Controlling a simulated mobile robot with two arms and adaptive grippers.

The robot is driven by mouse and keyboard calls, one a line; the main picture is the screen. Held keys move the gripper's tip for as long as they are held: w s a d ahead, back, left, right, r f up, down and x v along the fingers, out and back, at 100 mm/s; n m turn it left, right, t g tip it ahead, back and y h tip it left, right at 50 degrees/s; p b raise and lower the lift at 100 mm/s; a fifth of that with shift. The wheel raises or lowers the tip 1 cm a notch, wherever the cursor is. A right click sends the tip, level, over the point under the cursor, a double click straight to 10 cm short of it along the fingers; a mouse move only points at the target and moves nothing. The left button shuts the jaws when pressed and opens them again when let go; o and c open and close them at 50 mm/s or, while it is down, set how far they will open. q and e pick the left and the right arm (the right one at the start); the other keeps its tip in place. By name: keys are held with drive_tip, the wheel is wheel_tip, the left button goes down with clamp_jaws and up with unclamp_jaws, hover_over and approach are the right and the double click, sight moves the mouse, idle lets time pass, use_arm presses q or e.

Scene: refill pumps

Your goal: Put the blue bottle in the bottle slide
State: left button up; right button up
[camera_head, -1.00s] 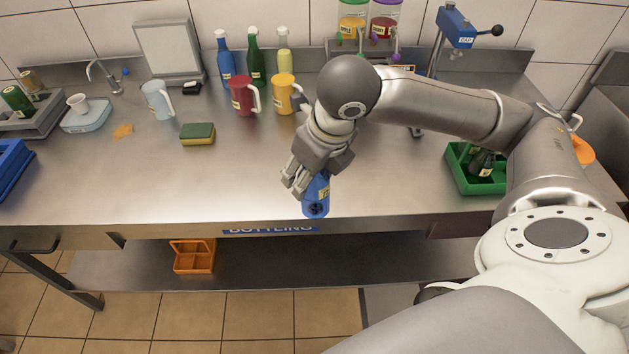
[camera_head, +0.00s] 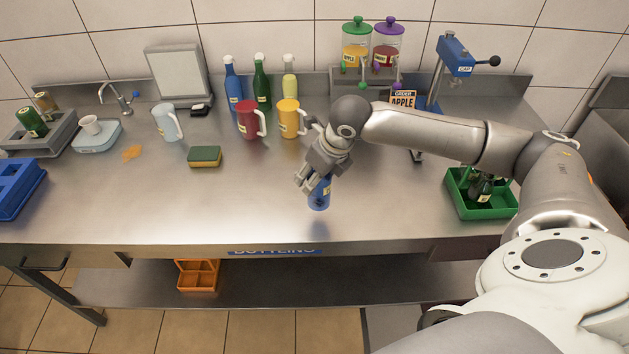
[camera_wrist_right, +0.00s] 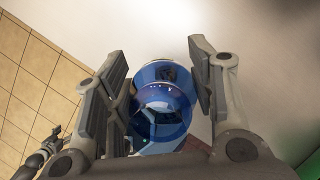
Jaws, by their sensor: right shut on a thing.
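My right gripper (camera_head: 316,184) is shut on a blue bottle (camera_head: 319,196) above the front middle of the steel bench. In the right wrist view, the fingers (camera_wrist_right: 160,92) stand on either side of the blue glass bottle (camera_wrist_right: 161,108). The gripper hides part of the bottle in the head view. Another blue bottle (camera_head: 233,84) with a pale cap stands at the back, beside a green one. I cannot tell for certain which fixture is the bottle slide.
Red (camera_head: 249,120) and yellow (camera_head: 289,119) jugs stand behind and left of the held bottle. A green crate (camera_head: 484,208) with dark bottles is at right, a blue capping press (camera_head: 454,54) at back right. A sponge (camera_head: 204,157) lies left; the front-left bench is clear.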

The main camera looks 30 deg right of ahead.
sight(329, 175)
drive_tip(key=p+x, duration=0.1)
drive_tip(key=x, duration=0.1)
drive_tip(key=d+p+x, duration=0.1)
drive_tip(key=x, duration=0.2)
drive_tip(key=shift+d+f, duration=0.2)
drive_tip(key=shift+f, duration=0.35)
drive_tip(key=o, duration=1.2)
drive_tip(key=shift+r, duration=0.1)
drive_tip(key=b+v, duration=0.1)
drive_tip(key=v, duration=1.1)
drive_tip(key=shift+b, duration=0.4)
